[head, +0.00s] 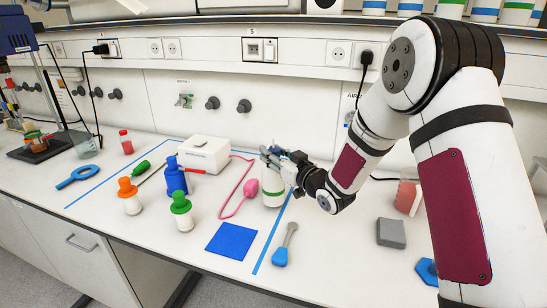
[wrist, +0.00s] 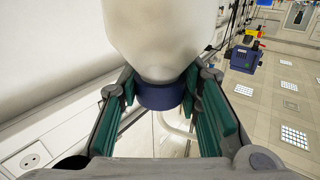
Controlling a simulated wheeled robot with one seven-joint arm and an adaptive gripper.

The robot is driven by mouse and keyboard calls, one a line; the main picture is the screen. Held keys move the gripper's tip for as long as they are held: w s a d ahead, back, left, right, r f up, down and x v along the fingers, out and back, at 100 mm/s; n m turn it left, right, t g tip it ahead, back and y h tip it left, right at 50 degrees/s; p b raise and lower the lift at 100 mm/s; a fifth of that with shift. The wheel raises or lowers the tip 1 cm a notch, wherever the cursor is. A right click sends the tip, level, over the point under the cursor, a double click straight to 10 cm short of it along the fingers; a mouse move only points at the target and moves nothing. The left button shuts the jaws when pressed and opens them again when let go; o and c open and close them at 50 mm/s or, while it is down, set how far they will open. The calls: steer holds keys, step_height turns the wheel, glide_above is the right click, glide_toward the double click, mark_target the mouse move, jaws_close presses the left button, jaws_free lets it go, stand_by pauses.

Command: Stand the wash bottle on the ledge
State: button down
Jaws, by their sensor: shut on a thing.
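The wash bottle (head: 273,190) is white with a green band in the head view. In the wrist view its pale rounded body (wrist: 163,35) fills the top, with a dark blue collar (wrist: 160,95) and a thin pale curved tube beyond. My gripper (head: 272,158) is shut on the bottle near its top; its green-padded fingers (wrist: 163,108) are on either side of the collar. The bottle is over the bench beside the blue tape line; I cannot tell if its base touches. The ledge (head: 225,27) runs along the wall above the sockets.
Several banded containers (head: 410,6) stand on the ledge's right part. A white box (head: 204,154), a blue bottle (head: 175,178), a pink bulb with tubing (head: 250,188) and a green-capped bottle (head: 181,213) are left of my gripper. A grey block (head: 391,233) is at right.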

steer(key=shift+f, duration=0.7)
steer(key=shift+f, duration=0.1)
steer(key=c, duration=1.2)
jaws_free()
steer(key=shift+o, duration=0.2)
steer(key=shift+s, duration=0.1)
steer(key=v, duration=1.2)
